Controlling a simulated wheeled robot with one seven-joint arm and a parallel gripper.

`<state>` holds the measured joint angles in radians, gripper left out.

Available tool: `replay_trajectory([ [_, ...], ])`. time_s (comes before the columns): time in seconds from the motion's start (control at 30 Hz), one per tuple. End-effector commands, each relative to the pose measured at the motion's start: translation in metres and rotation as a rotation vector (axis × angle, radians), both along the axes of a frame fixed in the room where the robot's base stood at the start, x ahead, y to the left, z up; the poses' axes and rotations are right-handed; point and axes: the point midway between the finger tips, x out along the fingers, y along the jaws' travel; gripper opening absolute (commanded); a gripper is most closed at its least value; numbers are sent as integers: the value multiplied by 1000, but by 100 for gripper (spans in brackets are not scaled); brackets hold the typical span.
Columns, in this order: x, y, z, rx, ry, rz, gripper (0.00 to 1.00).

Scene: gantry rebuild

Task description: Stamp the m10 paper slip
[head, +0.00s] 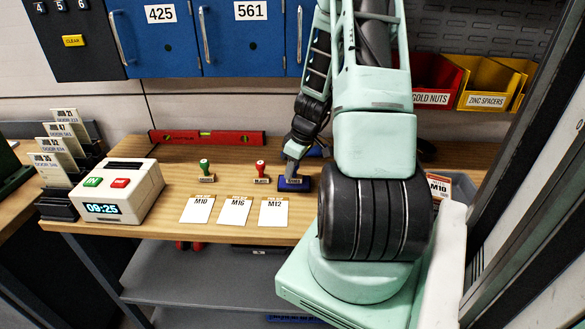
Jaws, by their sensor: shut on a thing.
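Three white paper slips lie in a row on the wooden bench: M10 (197,211) at left, M16 (234,212) in the middle, M12 (273,214) at right. A green-handled stamp (205,167) stands behind the M10 slip. A red-handled stamp (261,169) stands behind the M12 slip. My gripper (294,160) points down at a dark blue pad (292,187), right of the red stamp. It is shut on what looks like a third stamp, whose handle is mostly hidden by the fingers. I cannot tell whether it touches the pad.
A white time clock (118,193) and a card rack (60,165) stand at left. A red level (207,138) lies along the back. A red bin (435,78) and a yellow bin (490,85) hang at upper right. My arm hides the bench's right part.

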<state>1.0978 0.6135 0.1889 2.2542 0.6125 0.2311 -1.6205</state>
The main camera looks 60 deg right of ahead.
Motion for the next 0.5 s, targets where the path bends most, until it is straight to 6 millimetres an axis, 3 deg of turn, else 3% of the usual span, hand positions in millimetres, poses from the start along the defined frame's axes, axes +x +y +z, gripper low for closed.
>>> replay_trajectory([
  [0.2,-1,1,0,3,2,0,12],
  [0.5,-1,0,24,1,1,0,12],
])
